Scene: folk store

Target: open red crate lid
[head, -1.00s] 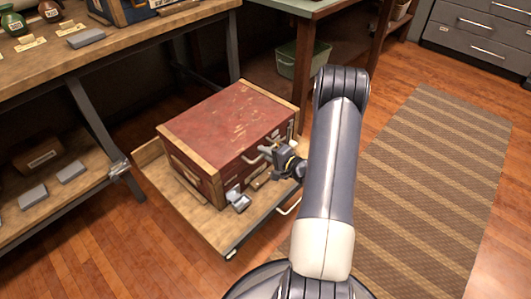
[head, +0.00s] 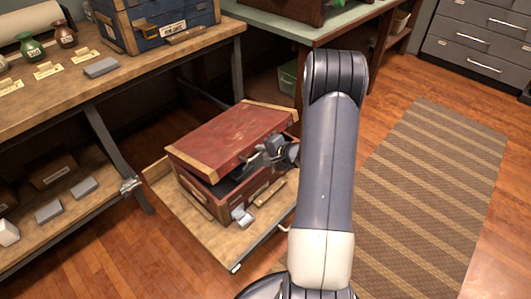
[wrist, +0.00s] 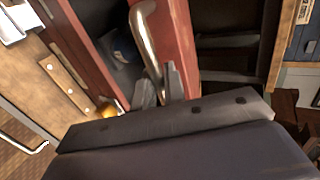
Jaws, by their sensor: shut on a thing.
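The red crate (head: 222,200) stands on a low wooden platform. Its red lid (head: 232,139) with wooden edge strips is raised partway at the front, leaving a dark gap. My gripper (head: 262,155) is at the lid's front edge, partly hidden by my arm. In the wrist view my gripper (wrist: 160,88) is shut on a curved metal handle (wrist: 147,35) fixed to the red lid (wrist: 178,30). The dark inside of the crate shows beside it, with a bluish item (wrist: 122,48) that I cannot make out.
The low wooden platform (head: 262,225) has a metal front edge. A workbench (head: 125,85) with jars and a blue crate (head: 165,27) stands at the left and back. A striped rug (head: 440,190) covers clear floor at the right.

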